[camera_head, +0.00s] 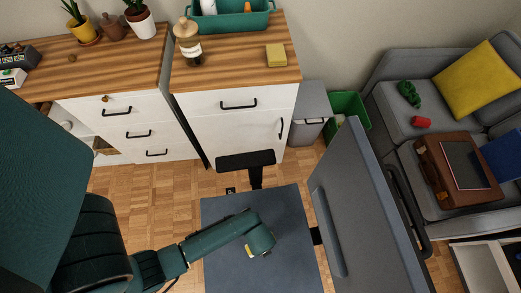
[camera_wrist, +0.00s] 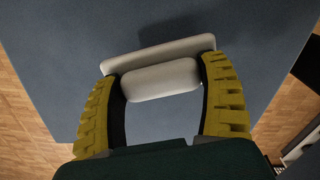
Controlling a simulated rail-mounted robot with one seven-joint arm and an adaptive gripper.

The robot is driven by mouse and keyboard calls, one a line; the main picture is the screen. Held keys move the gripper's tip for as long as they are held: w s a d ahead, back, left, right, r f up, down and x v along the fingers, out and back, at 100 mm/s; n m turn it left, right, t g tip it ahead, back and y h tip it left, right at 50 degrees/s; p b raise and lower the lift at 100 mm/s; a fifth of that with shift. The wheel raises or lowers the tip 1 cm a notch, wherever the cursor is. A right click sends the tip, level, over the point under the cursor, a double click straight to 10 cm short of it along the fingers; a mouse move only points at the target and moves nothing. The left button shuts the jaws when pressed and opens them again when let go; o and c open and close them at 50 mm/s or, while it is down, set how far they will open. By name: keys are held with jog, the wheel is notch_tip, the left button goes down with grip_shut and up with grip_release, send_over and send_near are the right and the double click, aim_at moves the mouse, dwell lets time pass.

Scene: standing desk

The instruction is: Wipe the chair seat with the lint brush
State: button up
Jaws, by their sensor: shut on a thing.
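The chair seat (camera_head: 222,212) is a flat grey-blue square in the middle of the head view. The same seat (camera_wrist: 70,70) fills most of the wrist view. My gripper (camera_wrist: 158,78), with ridged yellow fingers, is shut on the pale grey lint brush (camera_wrist: 165,52). The brush has a long flat bar and a rounded part between the fingertips. It is over the seat; I cannot tell whether it touches the surface. In the head view my arm reaches in from the lower left over the seat, and the brush is hidden.
The grey chair back (camera_head: 365,210) rises to the right of the seat. A black armrest (camera_head: 245,160) stands on its far side. White drawer cabinets with wooden tops (camera_head: 230,80) stand behind. A grey sofa (camera_head: 390,95) is at the right. Parquet floor (camera_head: 180,200) shows left of the seat.

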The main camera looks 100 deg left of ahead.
jog(key=shift+r+p, duration=1.9)
jog(key=shift+r, duration=0.1)
